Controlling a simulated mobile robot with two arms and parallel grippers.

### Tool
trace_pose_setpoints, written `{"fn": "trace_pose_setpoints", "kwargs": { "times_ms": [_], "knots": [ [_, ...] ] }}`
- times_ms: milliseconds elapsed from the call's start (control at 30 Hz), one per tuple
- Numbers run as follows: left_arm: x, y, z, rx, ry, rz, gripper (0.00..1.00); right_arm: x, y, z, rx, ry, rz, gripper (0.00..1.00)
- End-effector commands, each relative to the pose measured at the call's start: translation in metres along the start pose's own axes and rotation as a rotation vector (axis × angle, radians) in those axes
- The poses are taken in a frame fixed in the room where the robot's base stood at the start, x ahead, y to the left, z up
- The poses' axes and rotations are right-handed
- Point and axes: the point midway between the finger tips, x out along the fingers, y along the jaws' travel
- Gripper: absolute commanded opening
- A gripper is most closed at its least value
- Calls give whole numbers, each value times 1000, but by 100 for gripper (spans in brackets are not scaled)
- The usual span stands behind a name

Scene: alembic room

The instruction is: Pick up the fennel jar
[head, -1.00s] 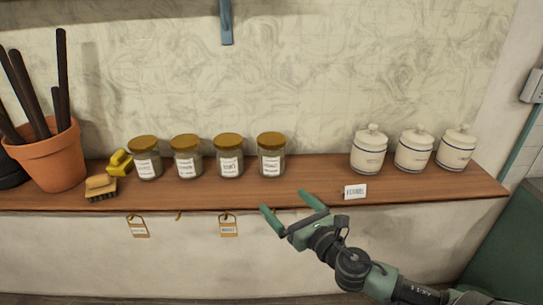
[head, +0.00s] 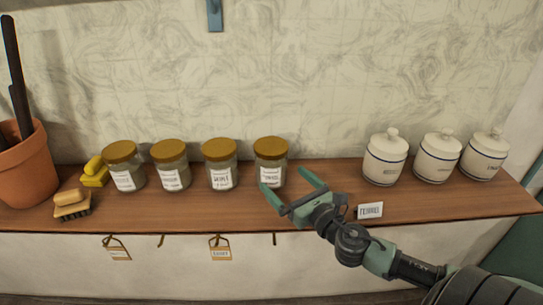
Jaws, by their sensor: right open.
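Several glass jars with gold lids and white labels stand in a row on the wooden shelf (head: 320,205). Their labels are too small to read surely, so I cannot tell which is the fennel jar. The rightmost glass jar (head: 270,151) is closest to my right gripper. A white card (head: 370,210) that appears to read "FENNEL" stands at the shelf's front edge, below the white ceramic jars. My right gripper (head: 284,179) is open and empty, its fingers pointing at the rightmost glass jar. The left fingertip overlaps the jar's lower part in the picture; contact cannot be told. My left gripper is out of view.
Other glass jars (head: 220,165) stand to the left. White lidded ceramic jars (head: 385,158) stand to the right. A terracotta pot (head: 25,170), a brush (head: 71,203) and a yellow object (head: 95,174) are at the left. Tags (head: 220,250) hang below the shelf edge.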

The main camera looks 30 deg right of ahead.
Motion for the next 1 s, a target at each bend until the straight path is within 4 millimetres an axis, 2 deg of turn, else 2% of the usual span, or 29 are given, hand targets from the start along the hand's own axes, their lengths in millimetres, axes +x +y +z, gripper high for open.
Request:
{"fn": "trace_pose_setpoints", "kwargs": {
  "times_ms": [367, 567, 700, 1000],
  "knots": [
    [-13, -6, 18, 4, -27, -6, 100, 30, -1, 4, 1, -1, -1, 100],
    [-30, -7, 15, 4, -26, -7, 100, 58, -3, 14, 2, -3, -2, 100],
    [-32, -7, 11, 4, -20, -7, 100, 73, -3, 9, 2, -1, -1, 100],
    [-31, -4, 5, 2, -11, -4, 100, 77, -3, 7, 0, 1, 0, 100]
  ]
}}
